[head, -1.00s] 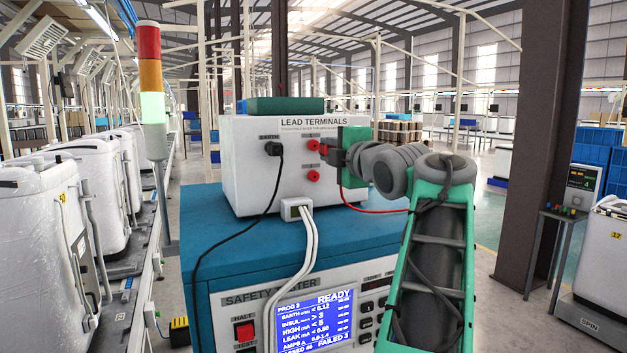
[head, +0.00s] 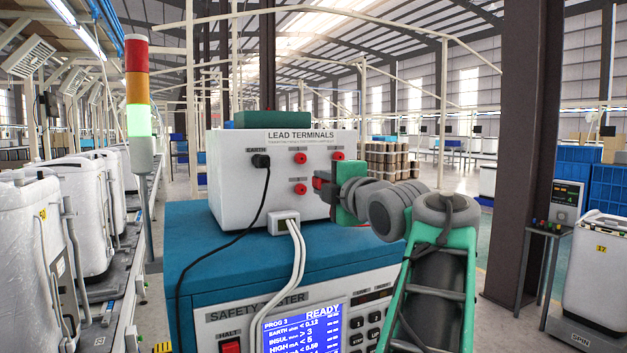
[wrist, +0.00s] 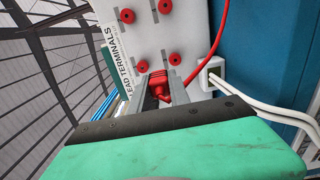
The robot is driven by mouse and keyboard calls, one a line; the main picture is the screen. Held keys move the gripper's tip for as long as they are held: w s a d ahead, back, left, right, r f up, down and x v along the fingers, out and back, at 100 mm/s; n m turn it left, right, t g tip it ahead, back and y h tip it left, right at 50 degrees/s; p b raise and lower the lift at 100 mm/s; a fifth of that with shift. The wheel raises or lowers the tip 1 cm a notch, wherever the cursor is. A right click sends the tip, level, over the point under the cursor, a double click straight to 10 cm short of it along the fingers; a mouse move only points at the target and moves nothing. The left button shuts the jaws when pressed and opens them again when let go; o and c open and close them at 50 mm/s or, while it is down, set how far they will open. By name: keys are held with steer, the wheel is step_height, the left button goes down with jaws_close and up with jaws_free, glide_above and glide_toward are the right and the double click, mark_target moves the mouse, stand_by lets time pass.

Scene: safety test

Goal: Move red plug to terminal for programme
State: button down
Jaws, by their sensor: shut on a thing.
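The white LEAD TERMINALS box (head: 240,190) has several red terminals on its front, among them upper left (head: 300,158), upper right (head: 338,156) and lower left (head: 300,189). My gripper (head: 322,187) is shut on the red plug (wrist: 158,84), in front of the box's lower right. The plug seems apart from the panel; the exact gap is unclear. The tester screen (head: 305,325) reads PROG 3 and READY. Terminal numbers are too small to read.
A black plug (head: 261,161) sits in the EARTH socket, its cable hanging across the front. White cables leave a white connector (head: 284,222) below the terminals. A red lead (wrist: 222,30) runs near my gripper. The box stands on the blue tester top (head: 195,250). A signal tower (head: 139,110) stands left.

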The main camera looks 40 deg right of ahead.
mark_target(302, 190)
steer(key=f, duration=0.1)
steer(key=w+f, duration=0.1)
steer(key=f, duration=0.1)
steer(key=shift+d+f+y, duration=0.2)
steer(key=shift+y, duration=0.1)
steer(key=shift+w, duration=0.1)
steer(key=p+x, duration=0.3)
steer(key=x, duration=0.1)
steer(key=shift+w+d+r+p, duration=0.1)
steer(key=shift+w+r+p, duration=0.1)
steer(key=shift+p, duration=0.15)
steer(key=shift+w+d+f+p, duration=0.2)
steer(key=shift+w+p, duration=0.1)
steer(key=shift+w, duration=0.3)
steer(key=shift+f+b, duration=0.1)
steer(key=shift+b, duration=1.4)
stand_by(0.8)
steer(key=shift+w+d, duration=0.15)
steer(key=shift+w, duration=0.4)
stand_by(0.4)
steer(key=c, duration=1.1)
jaws_free()
steer(key=shift+c, duration=0.2)
